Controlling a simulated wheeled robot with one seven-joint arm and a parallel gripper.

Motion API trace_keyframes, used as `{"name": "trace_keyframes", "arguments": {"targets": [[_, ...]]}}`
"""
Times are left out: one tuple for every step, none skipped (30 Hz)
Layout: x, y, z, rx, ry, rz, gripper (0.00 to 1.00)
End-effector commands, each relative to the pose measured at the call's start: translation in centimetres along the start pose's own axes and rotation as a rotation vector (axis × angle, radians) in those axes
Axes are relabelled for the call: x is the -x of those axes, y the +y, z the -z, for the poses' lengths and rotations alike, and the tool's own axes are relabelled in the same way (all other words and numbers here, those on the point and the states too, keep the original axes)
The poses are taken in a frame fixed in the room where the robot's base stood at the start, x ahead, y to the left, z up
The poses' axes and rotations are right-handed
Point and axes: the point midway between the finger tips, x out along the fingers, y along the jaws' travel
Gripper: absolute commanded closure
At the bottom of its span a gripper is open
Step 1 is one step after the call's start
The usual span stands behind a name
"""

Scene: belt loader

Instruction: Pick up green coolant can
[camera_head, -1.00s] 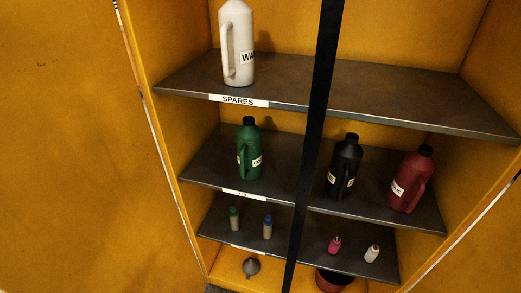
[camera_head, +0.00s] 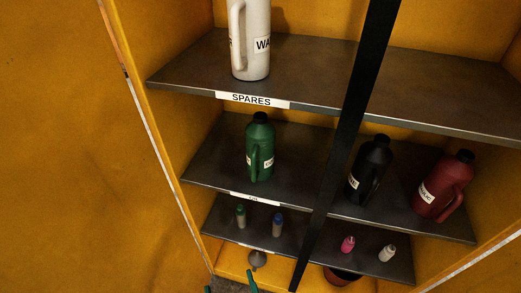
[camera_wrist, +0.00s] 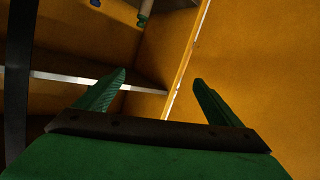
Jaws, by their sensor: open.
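The green coolant can (camera_head: 260,148) stands upright on the middle shelf (camera_head: 212,160), left of the dark post in the head view. It has a dark cap, a handle and white labels. The can does not show in the wrist view.
A black can (camera_head: 370,168) and a red can (camera_head: 443,188) stand right of the post (camera_head: 352,120). A white can (camera_head: 250,40) is on the shelf above. Small bottles stand on the shelf below. The yellow left cabinet edge (camera_head: 150,130) is near the green can.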

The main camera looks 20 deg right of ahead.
Motion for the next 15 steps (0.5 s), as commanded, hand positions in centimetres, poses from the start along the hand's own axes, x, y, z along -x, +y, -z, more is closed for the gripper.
{"name": "trace_keyframes", "arguments": {"targets": [[-1.9, 0.4, 1.1, 0.013, 0.012, -0.021, 0.12], [-2.8, 0.7, 1.5, 0.02, 0.013, -0.034, 0.12], [-4.0, 1.0, 2.2, 0.029, 0.014, -0.054, 0.12], [-4.9, 1.4, 2.7, 0.035, 0.015, -0.07, 0.12], [-5.8, 1.7, 3.3, 0.038, 0.016, -0.087, 0.12], [-6.9, 2.2, 4.1, 0.044, 0.018, -0.111, 0.12], [-7.7, 2.6, 4.7, 0.046, 0.02, -0.131, 0.12], [-8.5, 3.0, 5.4, 0.048, 0.022, -0.151, 0.12], [-9.5, 3.6, 6.4, 0.049, 0.026, -0.179, 0.12], [-10.2, 4.1, 7.2, 0.047, 0.029, -0.201, 0.12], [-10.9, 4.6, 8.0, 0.045, 0.032, -0.224, 0.12], [-11.7, 5.2, 9.1, 0.042, 0.037, -0.255, 0.12], [-12.3, 5.7, 9.9, 0.038, 0.041, -0.279, 0.12], [-12.9, 6.2, 10.8, 0.033, 0.044, -0.303, 0.12], [-13.6, 6.9, 12.0, 0.024, 0.05, -0.336, 0.12]]}}
